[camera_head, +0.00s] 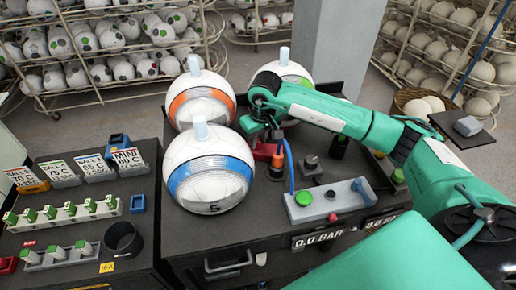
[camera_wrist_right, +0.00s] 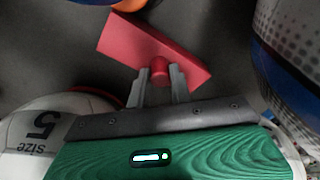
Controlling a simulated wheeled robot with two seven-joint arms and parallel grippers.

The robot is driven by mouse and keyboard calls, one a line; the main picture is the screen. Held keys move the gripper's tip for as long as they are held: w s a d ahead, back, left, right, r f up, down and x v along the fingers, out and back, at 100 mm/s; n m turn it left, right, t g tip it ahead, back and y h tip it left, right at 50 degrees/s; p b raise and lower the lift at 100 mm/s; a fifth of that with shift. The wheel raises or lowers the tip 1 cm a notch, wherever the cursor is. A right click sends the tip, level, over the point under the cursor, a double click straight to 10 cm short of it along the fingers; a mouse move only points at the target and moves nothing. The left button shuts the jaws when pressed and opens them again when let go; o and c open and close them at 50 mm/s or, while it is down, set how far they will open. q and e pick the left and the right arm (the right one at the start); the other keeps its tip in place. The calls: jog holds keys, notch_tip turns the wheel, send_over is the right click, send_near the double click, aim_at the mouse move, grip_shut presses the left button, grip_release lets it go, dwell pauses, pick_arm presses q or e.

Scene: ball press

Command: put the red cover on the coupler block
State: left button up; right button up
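In the right wrist view the red cover (camera_wrist_right: 185,62) is a tilted slab with a round knob. My right gripper (camera_wrist_right: 160,82) has its two fingers close on either side of that knob. In the head view my right gripper (camera_head: 262,125) is partly hidden by its own arm. The coupler block (camera_head: 277,170) appears to be the dark piece beside the orange plug; I cannot tell whether the cover touches it. My left gripper is out of view.
Large balls with blue (camera_head: 210,180) and orange (camera_head: 200,105) bands stand close left of the gripper. An orange plug (camera_head: 288,158) with a blue hose is close right. A grey box with a green button (camera_head: 304,198) lies in front.

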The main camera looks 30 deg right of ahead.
aim_at(259, 141)
grip_shut()
jog(key=shift+r, duration=0.1)
jog(key=shift+r+b, duration=0.3)
jog(key=shift+r, duration=0.2)
notch_tip(259, 141, up, 19)
jog(key=b, duration=0.5)
jog(key=shift+f, duration=0.1)
jog(key=shift+d, duration=0.1)
